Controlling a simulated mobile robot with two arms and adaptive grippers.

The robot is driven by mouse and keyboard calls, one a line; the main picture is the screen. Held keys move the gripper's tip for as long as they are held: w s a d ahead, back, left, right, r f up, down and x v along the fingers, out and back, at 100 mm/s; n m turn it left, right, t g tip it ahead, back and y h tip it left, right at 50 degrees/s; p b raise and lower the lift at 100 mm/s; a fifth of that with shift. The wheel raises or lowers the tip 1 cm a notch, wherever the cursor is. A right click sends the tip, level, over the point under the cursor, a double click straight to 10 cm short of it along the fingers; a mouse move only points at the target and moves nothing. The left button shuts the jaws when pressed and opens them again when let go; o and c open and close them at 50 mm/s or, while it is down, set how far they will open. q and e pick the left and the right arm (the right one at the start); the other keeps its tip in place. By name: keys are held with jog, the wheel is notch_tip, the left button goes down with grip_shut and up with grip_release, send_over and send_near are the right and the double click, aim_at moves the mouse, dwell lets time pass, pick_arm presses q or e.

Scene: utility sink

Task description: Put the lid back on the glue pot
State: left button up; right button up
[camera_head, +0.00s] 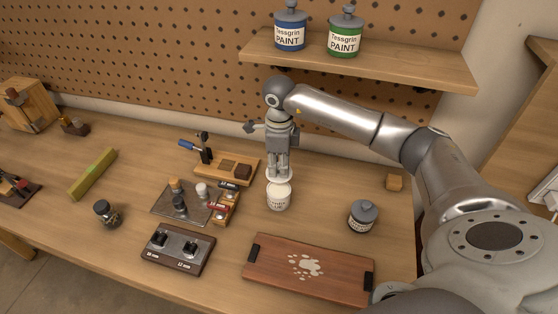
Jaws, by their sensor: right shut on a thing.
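A small white pot (278,200) with a dark printed label stands upright on the workbench, near the middle of the view. My right gripper (279,172) points straight down right above it. The gripper is shut on a pale, thin, round piece, the lid (270,179), held about level at the fingertips. The lid is over the pot's top and overlaps its far rim in this view. I cannot tell whether lid and pot touch. My left gripper is not in view.
A grey-lidded jar (362,217) stands to the right and a wooden board (290,276) with dark ends lies in front. A metal tray (163,207) with small bottles is to the left. A shelf (400,68) with paint cans overhangs behind.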

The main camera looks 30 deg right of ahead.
aim_at(279, 189)
jog(key=shift+a+f, duration=0.1)
jog(key=shift+f, duration=0.3)
notch_tip(279, 189, down, 5)
jog(key=b, duration=0.3)
jog(key=shift+r, duration=0.2)
jog(key=shift+f+b, duration=0.5)
jog(key=shift+b, duration=0.1)
dwell(0.8)
jog(key=shift+f+b, duration=0.15)
jog(key=shift+b, duration=0.55)
dwell(0.7)
jog(key=o, duration=0.9)
